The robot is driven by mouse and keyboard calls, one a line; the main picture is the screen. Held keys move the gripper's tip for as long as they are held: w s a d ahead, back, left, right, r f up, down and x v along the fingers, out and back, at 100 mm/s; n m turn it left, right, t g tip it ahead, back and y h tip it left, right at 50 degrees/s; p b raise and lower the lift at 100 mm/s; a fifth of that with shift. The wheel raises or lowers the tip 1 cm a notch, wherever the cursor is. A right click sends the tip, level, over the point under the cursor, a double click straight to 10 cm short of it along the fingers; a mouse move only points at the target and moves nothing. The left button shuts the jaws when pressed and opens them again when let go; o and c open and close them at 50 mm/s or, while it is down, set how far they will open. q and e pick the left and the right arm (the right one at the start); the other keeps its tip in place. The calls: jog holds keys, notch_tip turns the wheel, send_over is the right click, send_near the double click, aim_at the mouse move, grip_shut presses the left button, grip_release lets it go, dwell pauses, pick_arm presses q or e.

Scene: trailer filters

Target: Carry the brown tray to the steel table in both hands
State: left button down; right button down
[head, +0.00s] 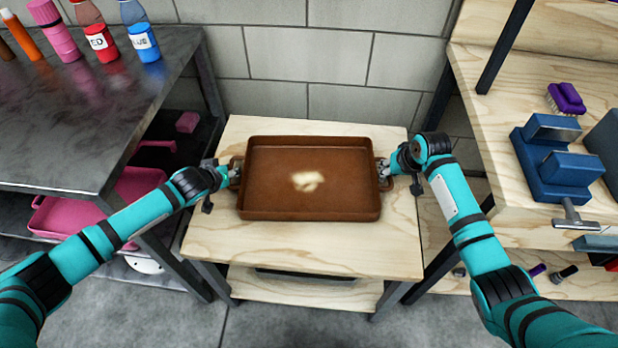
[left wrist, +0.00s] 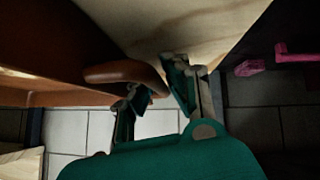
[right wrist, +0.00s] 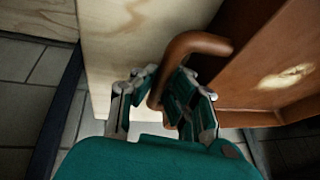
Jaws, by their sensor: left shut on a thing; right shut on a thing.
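The brown tray (head: 310,202) is a rectangular pan with a pale smudge on its floor, level over the small wooden table (head: 300,252) in the middle. I cannot tell whether it rests on the wood or hangs just above. My left gripper (head: 233,174) is shut on the tray's left handle, which shows in the left wrist view (left wrist: 120,72). My right gripper (head: 384,172) is shut on the right handle, a curved bar in the right wrist view (right wrist: 185,50). The steel table (head: 90,110) stands at the left, dark and higher than the wooden one.
On the steel table's back edge stand a red bottle (head: 100,42), a blue bottle (head: 142,42) and a pink bottle (head: 55,32). Its front top is clear. A pink tray (head: 70,225) lies below. A workbench with a blue vise (head: 560,160) is at the right.

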pick_arm(q)
jog(key=shift+r, duration=0.15)
pick_arm(e)
jog(key=shift+r, duration=0.15)
